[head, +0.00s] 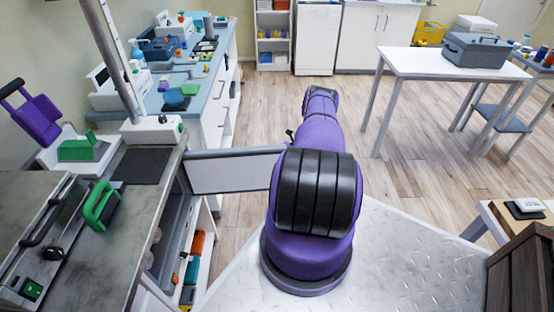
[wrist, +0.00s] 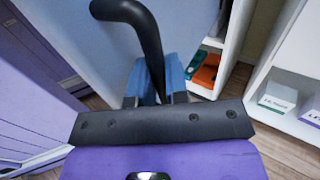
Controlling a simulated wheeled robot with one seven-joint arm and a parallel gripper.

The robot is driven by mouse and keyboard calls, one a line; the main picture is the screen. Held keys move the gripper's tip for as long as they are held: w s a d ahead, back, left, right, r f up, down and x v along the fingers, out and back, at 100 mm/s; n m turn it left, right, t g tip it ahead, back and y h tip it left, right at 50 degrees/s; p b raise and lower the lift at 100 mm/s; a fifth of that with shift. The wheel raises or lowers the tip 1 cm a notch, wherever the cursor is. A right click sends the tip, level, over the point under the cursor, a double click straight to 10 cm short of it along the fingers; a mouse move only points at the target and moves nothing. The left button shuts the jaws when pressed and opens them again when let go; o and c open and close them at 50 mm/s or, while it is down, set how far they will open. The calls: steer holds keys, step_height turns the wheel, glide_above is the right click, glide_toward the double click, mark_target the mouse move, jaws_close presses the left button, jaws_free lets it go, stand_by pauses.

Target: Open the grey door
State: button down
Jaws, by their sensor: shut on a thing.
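The grey door (head: 232,170) stands swung out from the cabinet under the left counter. Its far end passes behind my purple arm in the head view. In the wrist view, the door's pale blue-grey face (wrist: 95,45) fills the upper left, with a curved black handle (wrist: 130,10) in front of it. My gripper (wrist: 156,80) is shut on the handle, its blue fingers on either side of the bar. My gripper is hidden behind my arm in the head view.
An open shelf (head: 203,250) beside the door holds several orange, teal and dark items. The grey counter (head: 95,255) above carries a green-handled object (head: 100,205). A white table (head: 425,62) stands at the back right. Wooden floor (head: 255,105) is clear beyond the door.

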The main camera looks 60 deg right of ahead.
steer(key=shift+w+a, duration=0.1)
steer(key=shift+a, duration=0.1)
steer(key=c, duration=1.1)
jaws_free()
steer(key=shift+c, duration=0.2)
steer(key=shift+d, duration=0.1)
steer(key=v, duration=0.7)
steer(key=shift+d, duration=0.2)
